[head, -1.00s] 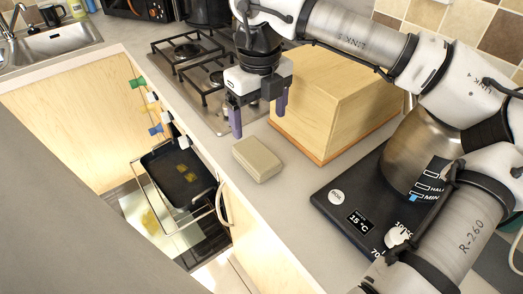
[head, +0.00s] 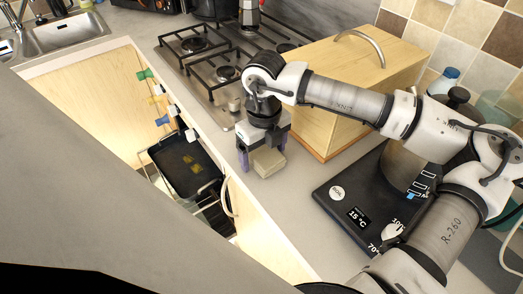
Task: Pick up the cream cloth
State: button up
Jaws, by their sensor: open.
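The cream cloth (head: 269,164) is a small, thick beige block lying on the grey counter, in front of the wooden box. My gripper (head: 264,157) is low over it and points down. Its two purple fingers are apart, one toward the cloth's left side and one toward its far right side. The gripper body hides the back part of the cloth. I cannot tell whether the fingers touch it.
A wooden box (head: 335,95) with a metal handle stands close on the right. A gas hob (head: 215,60) lies behind. Left of the counter edge, a black tray (head: 185,168) sits lower down.

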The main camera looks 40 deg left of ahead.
jog(key=c, duration=1.1)
notch_tip(320, 180, up, 10)
jog(key=shift+r+b, duration=0.1)
jog(key=shift+b, duration=1.1)
jog(key=o, duration=0.5)
jog(key=shift+c, duration=0.2)
jog(key=c, duration=0.4)
jog(key=shift+o, duration=0.2)
jog(key=shift+f, duration=0.2)
jog(key=shift+f+b, duration=4.45)
jog(key=shift+f, duration=0.5)
jog(key=o, duration=1)
jog(key=shift+c, duration=0.2)
jog(key=shift+o, duration=0.4)
